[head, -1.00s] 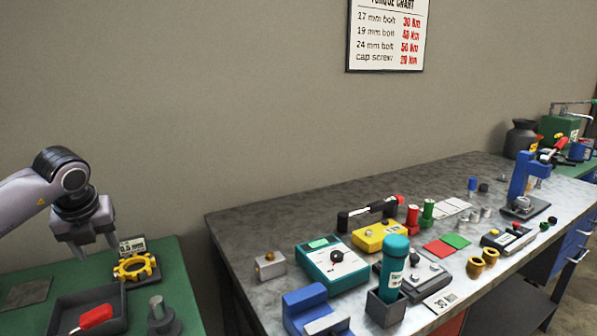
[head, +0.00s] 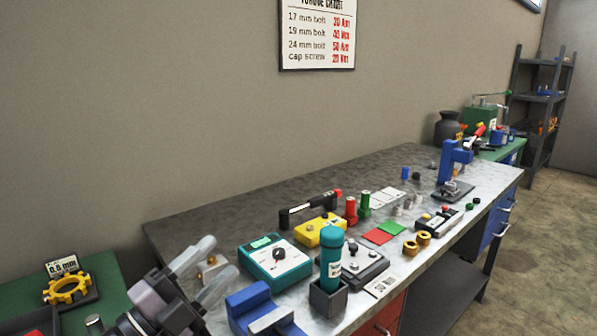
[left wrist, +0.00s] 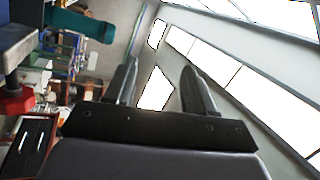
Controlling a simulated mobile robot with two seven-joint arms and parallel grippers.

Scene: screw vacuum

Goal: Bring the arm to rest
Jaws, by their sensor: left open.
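My left gripper (head: 202,271) is at the lower left of the head view, with its two fingers pointing up and to the right. It is open, and nothing shows between the fingers. It is in front of the left end of the grey workbench (head: 200,221) and partly covers a small metal block with a brass fitting (head: 211,268). In the left wrist view the open fingers (left wrist: 158,85) point towards bright window or ceiling panels. My right gripper is not in view.
Near the gripper are a blue vise-like block (head: 250,303), a teal tester (head: 275,262) and a teal cylinder (head: 331,255) in a grey holder. A green table (head: 108,275) with a yellow ring (head: 67,287) is at left. The space above the bench is clear.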

